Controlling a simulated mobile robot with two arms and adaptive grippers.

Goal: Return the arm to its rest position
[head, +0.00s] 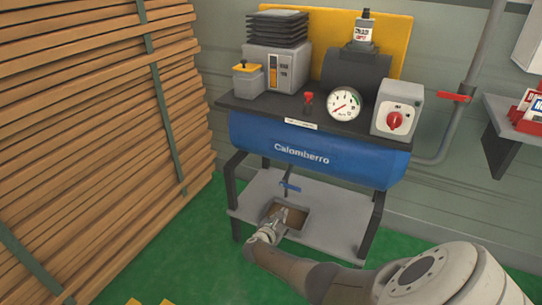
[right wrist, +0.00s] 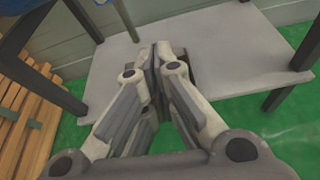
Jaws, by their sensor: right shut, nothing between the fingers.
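My right arm comes in from the lower right in the head view. I cannot tell whether the fingertips touch the shelf. My left gripper is not in view.
The blue Calomberro tank (head: 315,158) hangs above the shelf, with a blue valve (head: 290,187) below it. Black stand legs (head: 371,225) are close to the arm. Stacked wooden planks (head: 90,120) fill the left. Green floor (head: 185,250) is open in front.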

